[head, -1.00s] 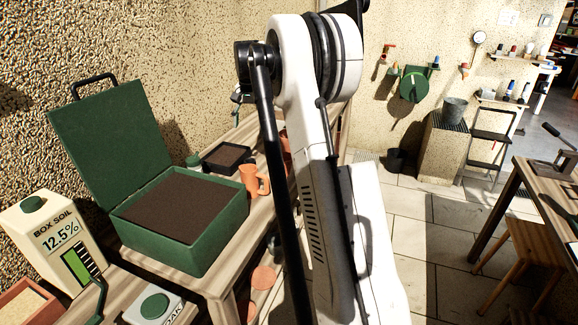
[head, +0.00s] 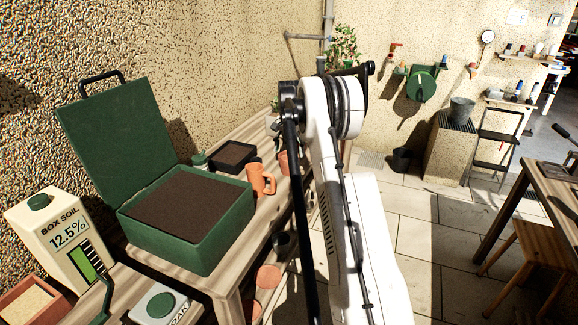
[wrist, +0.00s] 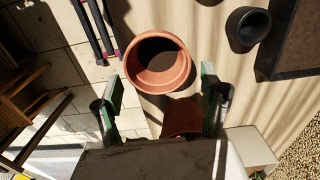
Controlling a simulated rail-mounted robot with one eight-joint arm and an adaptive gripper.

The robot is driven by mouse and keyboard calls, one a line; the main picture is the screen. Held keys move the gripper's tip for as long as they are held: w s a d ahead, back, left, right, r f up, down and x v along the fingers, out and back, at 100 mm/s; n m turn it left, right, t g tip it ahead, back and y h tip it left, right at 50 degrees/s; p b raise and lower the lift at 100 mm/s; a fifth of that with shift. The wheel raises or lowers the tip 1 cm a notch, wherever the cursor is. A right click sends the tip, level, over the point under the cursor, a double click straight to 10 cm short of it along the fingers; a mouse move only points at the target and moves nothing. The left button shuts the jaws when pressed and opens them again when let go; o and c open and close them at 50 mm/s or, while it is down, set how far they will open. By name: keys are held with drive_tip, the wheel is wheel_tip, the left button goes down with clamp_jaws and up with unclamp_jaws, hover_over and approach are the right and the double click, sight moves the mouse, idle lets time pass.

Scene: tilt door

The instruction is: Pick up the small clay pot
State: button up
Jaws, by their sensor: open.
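A round terracotta clay pot (wrist: 158,62) stands mouth up on the wooden bench in the wrist view, seen from above into its dark inside. My gripper (wrist: 162,88) is open, with one green-tipped finger on each side of the picture just below the pot. The pot is ahead of the fingertips, with nothing gripped. A second terracotta piece (wrist: 182,116) shows between the fingers, partly hidden by my gripper's body. In the head view, a terracotta pot (head: 283,161) is partly hidden behind my arm, which also hides most of my gripper.
A terracotta mug (head: 262,180) stands by the open green soil box (head: 190,252). In the wrist view, a small black pot (wrist: 235,28) and a dark tray (wrist: 262,66) lie right of the clay pot. Red-banded tools (wrist: 98,35) lie to its left.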

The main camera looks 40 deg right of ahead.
sight(289, 164)
drive_tip(key=shift+s+a+f, duration=0.15)
drive_tip(key=shift+f, duration=1.5)
drive_tip(key=shift+s+a+f, duration=0.15)
drive_tip(key=shift+f, duration=1.45)
